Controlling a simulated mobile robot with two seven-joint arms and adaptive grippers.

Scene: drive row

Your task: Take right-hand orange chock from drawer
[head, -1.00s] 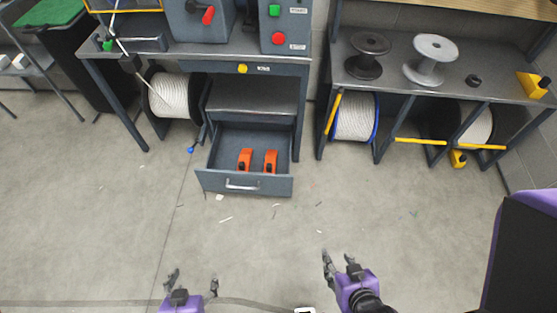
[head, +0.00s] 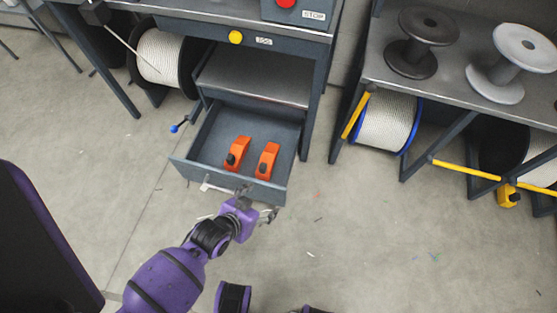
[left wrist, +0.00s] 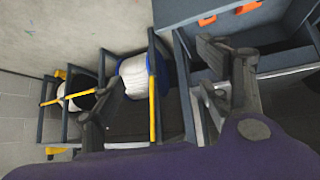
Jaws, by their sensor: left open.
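The right-hand orange chock (head: 267,160) lies in the open drawer (head: 205,138), beside the left-hand orange chock (head: 237,152). Both have a dark part at the near end. My left gripper (head: 258,201) is open and empty at the drawer's front, just on the near side of the right-hand chock. It covers part of the drawer front and handle. In the left wrist view, its spread fingers (left wrist: 163,92) have nothing between them. Orange pieces of the chocks (left wrist: 247,7) show at the top edge, partly cut off. My right gripper is out of view.
The drawer sits under a grey bench with a yellow button (head: 236,37). A blue-tipped lever (head: 175,128) sticks out left of the drawer. A rack with a blue-rimmed rope reel (head: 388,124) and yellow bars stands to the right.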

